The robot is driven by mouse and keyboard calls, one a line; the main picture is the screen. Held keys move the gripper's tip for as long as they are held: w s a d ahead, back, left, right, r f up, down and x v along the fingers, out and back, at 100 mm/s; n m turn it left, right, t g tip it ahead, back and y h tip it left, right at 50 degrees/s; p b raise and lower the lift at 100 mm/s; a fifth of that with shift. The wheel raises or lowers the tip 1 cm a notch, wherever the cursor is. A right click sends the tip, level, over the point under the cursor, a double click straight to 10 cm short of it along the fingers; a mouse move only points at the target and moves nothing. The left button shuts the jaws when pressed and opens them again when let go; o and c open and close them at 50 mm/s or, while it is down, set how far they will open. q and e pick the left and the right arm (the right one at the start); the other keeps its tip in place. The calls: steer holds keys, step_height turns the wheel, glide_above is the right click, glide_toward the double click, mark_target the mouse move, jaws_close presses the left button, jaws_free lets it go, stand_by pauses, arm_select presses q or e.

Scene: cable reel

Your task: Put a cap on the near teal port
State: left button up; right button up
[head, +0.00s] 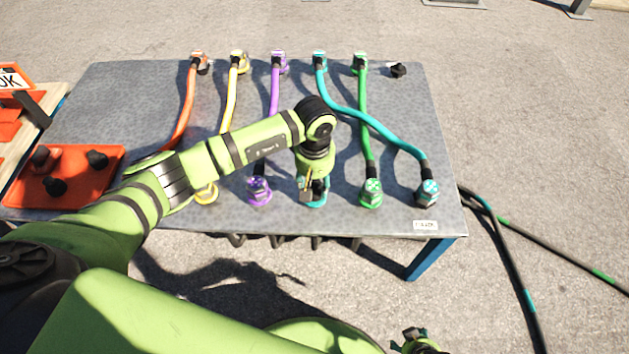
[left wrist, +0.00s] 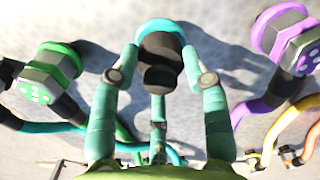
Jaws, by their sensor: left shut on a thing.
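My left gripper (head: 314,196) is over the near edge of the table, at the near teal port (head: 322,204), and hides most of that port. In the left wrist view the two teal fingers (left wrist: 160,75) are shut on a black cap (left wrist: 160,72). The port's teal ring (left wrist: 158,27) shows directly behind the cap and lines up with it. I cannot tell whether the cap touches the port or is seated. Part of my right gripper (head: 414,342) shows at the bottom edge; its fingers are unclear.
A green connector (head: 371,193) and a purple connector (head: 259,190) flank the port closely. The teal cable's connector (head: 428,193) is at the near right corner. An orange tray (head: 75,153) with dark caps is at left. Another black cap (head: 398,70) lies far right.

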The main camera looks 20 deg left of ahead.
arm_select(q)
steer(key=shift+f+b, duration=0.3)
steer(key=shift+b, duration=0.2)
steer(key=o, duration=1.2)
steer(key=shift+o, duration=0.2)
steer(key=shift+r, duration=0.1)
step_height(320, 180, up, 12)
